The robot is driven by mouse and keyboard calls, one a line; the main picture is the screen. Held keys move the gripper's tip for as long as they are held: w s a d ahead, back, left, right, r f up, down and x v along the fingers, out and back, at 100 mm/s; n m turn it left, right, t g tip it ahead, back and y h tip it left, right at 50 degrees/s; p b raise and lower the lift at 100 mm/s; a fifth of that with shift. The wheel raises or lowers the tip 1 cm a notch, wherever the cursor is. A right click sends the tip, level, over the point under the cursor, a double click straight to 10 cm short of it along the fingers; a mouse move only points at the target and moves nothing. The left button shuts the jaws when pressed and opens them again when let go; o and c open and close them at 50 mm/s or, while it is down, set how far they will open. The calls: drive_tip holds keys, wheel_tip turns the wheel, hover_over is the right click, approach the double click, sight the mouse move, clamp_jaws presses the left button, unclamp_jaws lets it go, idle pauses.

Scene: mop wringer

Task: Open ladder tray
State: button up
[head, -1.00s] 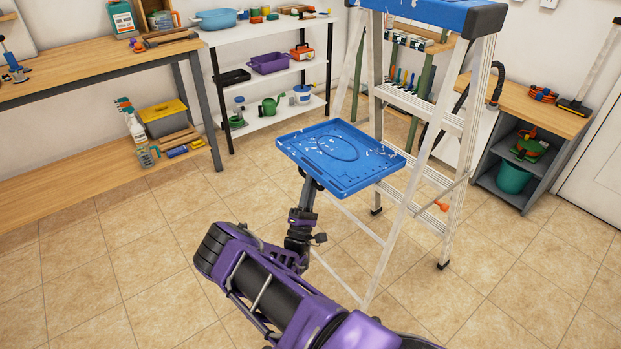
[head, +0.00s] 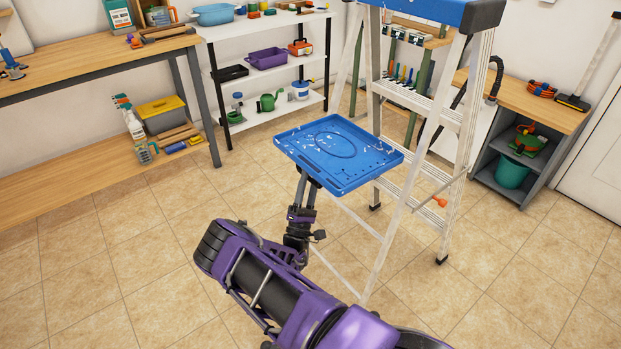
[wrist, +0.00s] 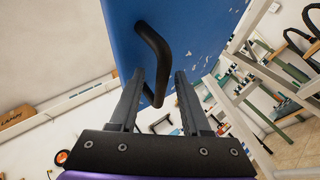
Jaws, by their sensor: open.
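The ladder tray (head: 375,158) is a blue panel with paint marks, held out nearly level from the side of the stepladder (head: 405,205). In the wrist view I see the tray (wrist: 205,25) from its underside, with a black bar handle (wrist: 152,45) on it. My gripper (wrist: 160,78) is open below the tray, its two fingers apart, with the handle near and between the fingertips. I cannot tell whether a finger touches the handle. In the head view my gripper (head: 308,183) is under the tray's near left edge, and the tray hides the handle.
A wooden workbench (head: 95,68) is at the left and a white shelf (head: 270,75) stands behind. A grey cabinet with a wooden top (head: 540,100) is at the right. The tiled floor (head: 120,260) in front is clear.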

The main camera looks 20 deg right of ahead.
drive_tip(key=v, duration=1.7)
drive_tip(key=shift+s, duration=0.1)
